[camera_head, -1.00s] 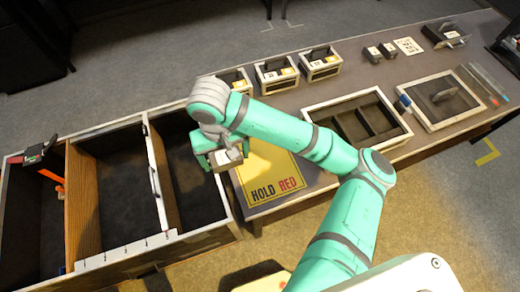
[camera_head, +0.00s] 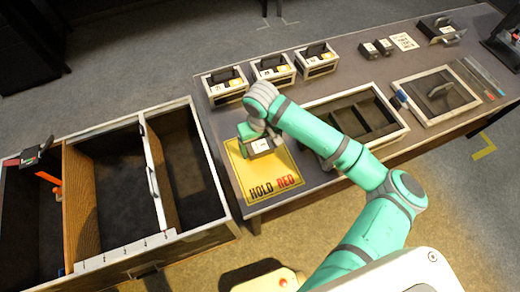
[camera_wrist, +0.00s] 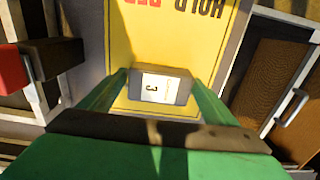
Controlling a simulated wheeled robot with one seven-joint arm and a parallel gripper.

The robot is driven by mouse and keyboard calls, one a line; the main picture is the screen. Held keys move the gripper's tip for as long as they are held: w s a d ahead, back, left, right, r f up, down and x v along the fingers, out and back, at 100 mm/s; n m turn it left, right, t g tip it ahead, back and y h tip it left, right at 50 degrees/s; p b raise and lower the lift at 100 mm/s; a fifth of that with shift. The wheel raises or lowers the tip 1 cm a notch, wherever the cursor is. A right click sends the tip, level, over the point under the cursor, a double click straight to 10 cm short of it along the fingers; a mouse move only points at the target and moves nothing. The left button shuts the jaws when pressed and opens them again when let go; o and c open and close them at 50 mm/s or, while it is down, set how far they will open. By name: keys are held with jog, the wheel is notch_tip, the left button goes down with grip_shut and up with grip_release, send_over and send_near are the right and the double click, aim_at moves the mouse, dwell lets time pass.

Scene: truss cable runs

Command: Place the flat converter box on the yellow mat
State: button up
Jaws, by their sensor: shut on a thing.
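The yellow mat (camera_head: 240,182) lies on the table's left end and is lettered HOLD RED at its front edge. My gripper (camera_head: 258,150) is over the back part of the mat. In the wrist view my gripper (camera_wrist: 155,85) is shut on the flat converter box (camera_wrist: 182,96), a small dark box with a white label reading 3. The converter box also shows in the head view (camera_head: 259,146), partly hidden by my gripper. The yellow mat fills the wrist view's middle (camera_wrist: 150,40). I cannot tell whether the box touches the mat.
A divided bin (camera_head: 115,250) with wooden partitions stands left of the table. Several labelled open boxes (camera_head: 270,68) line the back edge. A compartment tray (camera_head: 310,107) sits right of the mat, and a framed panel (camera_head: 435,95) lies farther right.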

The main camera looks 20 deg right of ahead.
jog(key=shift+a+f, duration=0.1)
jog(key=shift+f, duration=1.1)
jog(key=shift+f, duration=0.15)
jog(key=o, duration=1.2)
